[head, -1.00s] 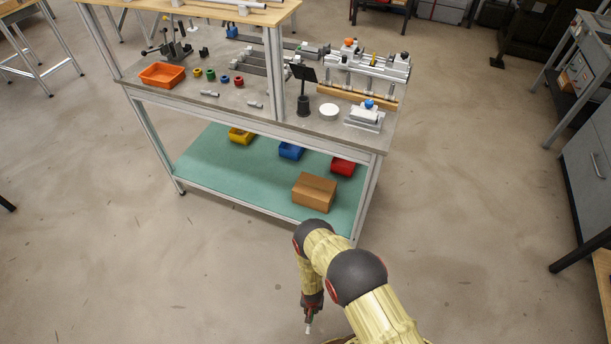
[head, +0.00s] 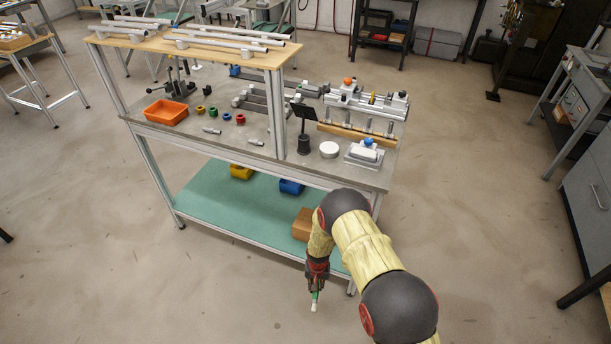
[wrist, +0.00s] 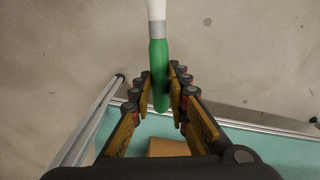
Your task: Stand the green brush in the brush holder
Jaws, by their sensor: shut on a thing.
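The green brush shows in the wrist view (wrist: 159,65), with a green handle, a grey metal band and pale bristles at the top of the picture. My gripper (wrist: 160,92) is shut on its handle. In the head view my gripper (head: 317,283) is low in front of the bench, and the brush (head: 315,298) hangs from it with its pale end down. On the bench top a small black upright piece (head: 304,145) stands below a dark plate. I cannot tell whether it is the brush holder.
The bench top (head: 240,147) carries an orange bin (head: 167,112), several coloured rings, a white disc (head: 329,150) and a metal fixture (head: 365,103). A raised wooden shelf (head: 120,40) covers its back left. The green lower shelf (head: 215,205) holds a cardboard box (head: 301,225).

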